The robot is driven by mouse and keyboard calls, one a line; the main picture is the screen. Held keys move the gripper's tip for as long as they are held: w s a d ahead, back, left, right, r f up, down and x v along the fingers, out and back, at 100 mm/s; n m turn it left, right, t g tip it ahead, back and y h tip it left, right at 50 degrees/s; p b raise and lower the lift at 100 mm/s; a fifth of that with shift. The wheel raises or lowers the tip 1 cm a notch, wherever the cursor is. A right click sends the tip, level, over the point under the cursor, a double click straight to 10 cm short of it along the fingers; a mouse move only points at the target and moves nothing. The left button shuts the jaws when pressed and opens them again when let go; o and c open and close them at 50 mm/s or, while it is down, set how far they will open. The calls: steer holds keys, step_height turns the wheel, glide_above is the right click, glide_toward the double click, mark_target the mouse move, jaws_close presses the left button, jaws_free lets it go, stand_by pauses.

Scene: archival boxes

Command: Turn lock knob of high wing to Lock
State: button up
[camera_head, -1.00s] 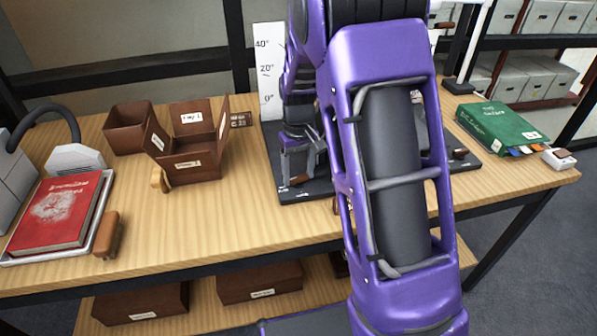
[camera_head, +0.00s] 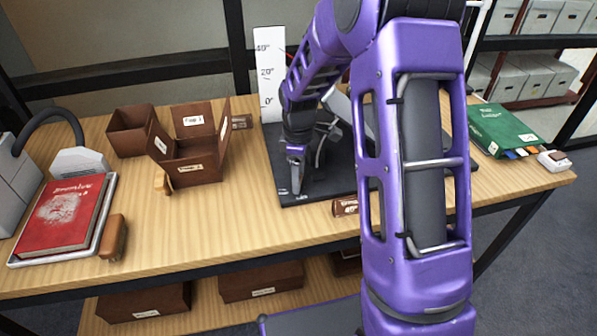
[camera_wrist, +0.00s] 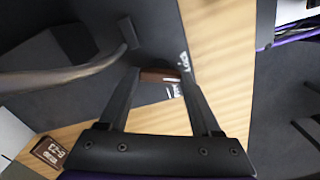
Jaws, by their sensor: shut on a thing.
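The dark base plate (camera_head: 325,185) of the stand lies on the bench, with a white angle scale (camera_head: 267,75) upright behind it. My gripper (camera_head: 296,185) is low over the plate's front left corner. In the wrist view my gripper (camera_wrist: 160,72) has its two fingers on either side of a brown lock knob (camera_wrist: 158,75) and is shut on it. A white "Lock" label (camera_wrist: 184,60) lies beside the knob near the right fingertip, with a second small label (camera_wrist: 176,90) below it. In the head view the knob is hidden by my gripper. My arm covers much of the stand and its wings.
Open brown boxes (camera_head: 190,150) stand left of the plate. A red book (camera_head: 62,212) lies on a tray at far left, and a green folder (camera_head: 503,128) lies at right. A brown labelled item (camera_head: 345,206) lies at the plate's front edge.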

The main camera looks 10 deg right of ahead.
steer(key=n+p, duration=0.2)
steer(key=n, duration=0.2)
steer(key=shift+n, duration=0.3)
stand_by(0.5)
steer(key=o, duration=1.4)
step_height(320, 180, up, 18)
steer(key=shift+f+p, duration=0.25)
steer(key=shift+p, duration=1)
